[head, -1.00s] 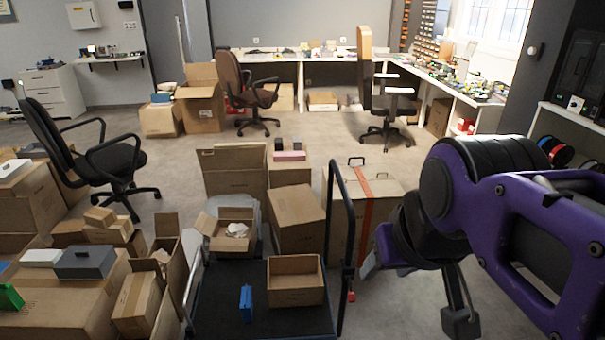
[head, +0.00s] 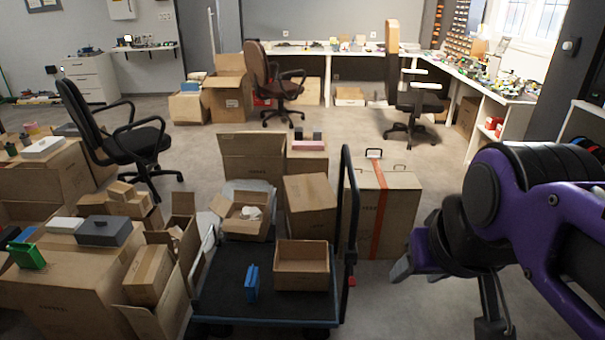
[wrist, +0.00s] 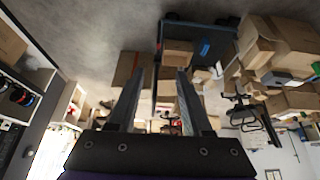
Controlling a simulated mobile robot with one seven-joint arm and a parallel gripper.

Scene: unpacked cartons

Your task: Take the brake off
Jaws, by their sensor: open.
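A flat trolley with a dark deck (head: 225,290) and a tall black push handle (head: 345,205) stands at the lower middle of the head view. A small red part (head: 351,281), possibly the brake, sits low on the trolley's right side by the handle's foot. My gripper (head: 447,298) is open and empty to the right of the trolley, apart from it. In the wrist view, where the room appears upside down, both fingers of my gripper (wrist: 160,75) point toward the trolley deck (wrist: 210,30).
An open carton (head: 300,268) and a blue object (head: 252,284) are on the deck. A tall carton with an orange strap (head: 395,210) stands just behind the handle. Cartons (head: 75,290) crowd the left. Floor (head: 385,300) is bare between trolley and gripper.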

